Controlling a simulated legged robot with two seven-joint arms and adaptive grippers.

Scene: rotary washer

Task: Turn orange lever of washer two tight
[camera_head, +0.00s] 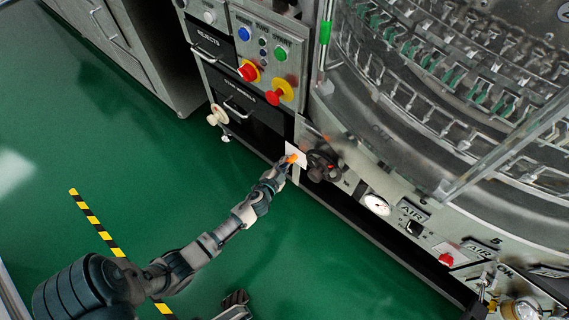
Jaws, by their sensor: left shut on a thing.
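The orange lever (292,158) shows as a small orange tip in front of a pale plate on the washer's lower front panel. My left arm reaches up from the lower left, and my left gripper (284,163) is at the lever, shut on it. The fingers hide most of the lever, so its exact angle cannot be told. The washer (400,190) fills the right side, with a round rack of metal holders behind a clear guard. My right gripper (235,299) shows only in part at the bottom edge, away from the washer; its fingers are unclear.
A dark hand wheel (322,165) sits just right of the lever. A gauge (375,204) and a red knob (446,259) lie farther right. Red and yellow knobs (280,92) and drawers (240,97) are above. The green floor (190,190) is clear, with a striped line (95,220).

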